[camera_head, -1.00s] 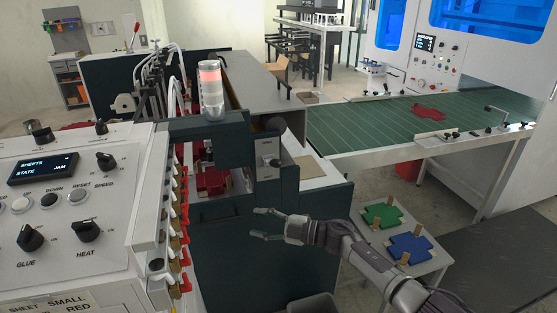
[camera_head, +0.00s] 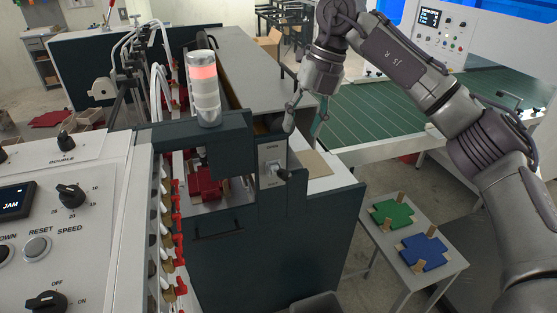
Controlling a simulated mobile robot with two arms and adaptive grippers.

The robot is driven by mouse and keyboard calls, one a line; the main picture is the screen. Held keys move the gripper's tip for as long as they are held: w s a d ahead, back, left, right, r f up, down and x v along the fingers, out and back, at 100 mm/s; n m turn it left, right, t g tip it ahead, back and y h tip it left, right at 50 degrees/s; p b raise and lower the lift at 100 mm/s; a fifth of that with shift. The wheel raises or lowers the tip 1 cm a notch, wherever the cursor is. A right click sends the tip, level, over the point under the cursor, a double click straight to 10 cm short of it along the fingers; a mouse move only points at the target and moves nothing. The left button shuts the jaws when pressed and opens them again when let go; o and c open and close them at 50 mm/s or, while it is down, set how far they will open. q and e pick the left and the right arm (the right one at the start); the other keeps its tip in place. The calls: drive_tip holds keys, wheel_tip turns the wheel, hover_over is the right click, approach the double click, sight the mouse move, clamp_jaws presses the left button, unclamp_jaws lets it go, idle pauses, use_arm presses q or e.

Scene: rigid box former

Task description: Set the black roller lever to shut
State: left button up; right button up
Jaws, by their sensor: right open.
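The black roller lever (camera_head: 284,174) is on a small grey plate (camera_head: 270,158) on the dark green machine housing. Lettering at the plate's top is too small to read surely. The lever's dark end sticks out to the right, low on the plate; its exact setting I cannot tell. My right gripper (camera_head: 305,119) points down above and slightly right of the plate, its two fingers apart. It appears empty and clear of the lever's dark end. A dark rounded part just behind its left finger is partly hidden. My left gripper is not in view.
A lamp tower (camera_head: 205,90) glows red left of the plate. The control panel (camera_head: 55,215) fills the lower left, its display reading JAM. A side table (camera_head: 400,270) with green and blue box blanks stands right. A green-topped conveyor (camera_head: 375,120) lies behind my right arm.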

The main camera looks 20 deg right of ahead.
drive_tip(key=p, duration=0.3)
hover_over(287, 175)
drive_tip(key=d, duration=0.2)
wheel_tip(287, 175, down, 6)
drive_tip(key=x, duration=0.3)
drive_tip(key=shift+w+f+p, duration=0.2)
drive_tip(key=shift+p, duration=0.15)
drive_tip(key=shift+p+x, duration=0.35)
drive_tip(key=shift+x, duration=0.75)
drive_tip(key=shift+a+f, duration=0.1)
drive_tip(key=shift+f, duration=0.35)
drive_tip(key=shift+a+f, duration=0.1)
drive_tip(key=c, duration=0.7)
clamp_jaws()
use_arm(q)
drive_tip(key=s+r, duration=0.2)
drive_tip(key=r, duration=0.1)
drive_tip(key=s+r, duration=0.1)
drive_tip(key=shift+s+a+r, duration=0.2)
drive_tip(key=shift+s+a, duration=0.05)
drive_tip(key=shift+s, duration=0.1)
